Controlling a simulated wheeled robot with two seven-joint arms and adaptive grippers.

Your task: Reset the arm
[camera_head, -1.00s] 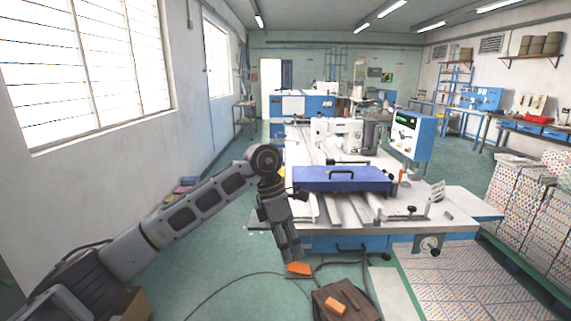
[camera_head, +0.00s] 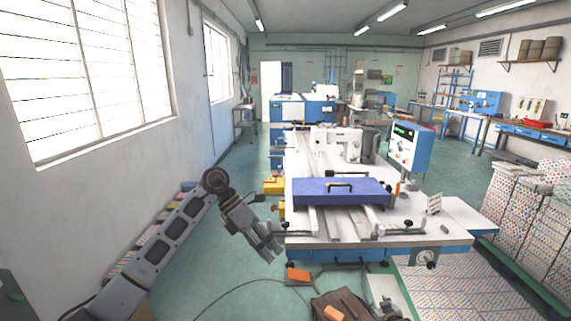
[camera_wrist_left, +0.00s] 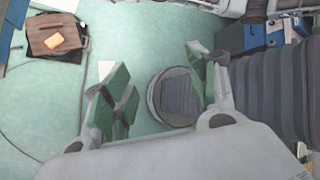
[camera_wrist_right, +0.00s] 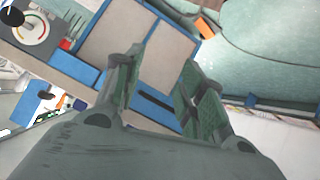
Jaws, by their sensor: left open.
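My left arm comes in from the left in the head view. Its gripper (camera_head: 272,248) hangs in the air at the near left corner of the sewing machine table (camera_head: 440,232). In the left wrist view its green-padded fingers (camera_wrist_left: 158,85) stand apart with nothing between them. A blue plate with a black handle (camera_head: 325,195) lies on the table.
A brown box (camera_head: 330,305) with an orange piece stands on the floor before the table, with cables around it. Stacks of patterned boxes (camera_head: 530,215) line the right. Green floor (camera_head: 215,265) is free left of the table.

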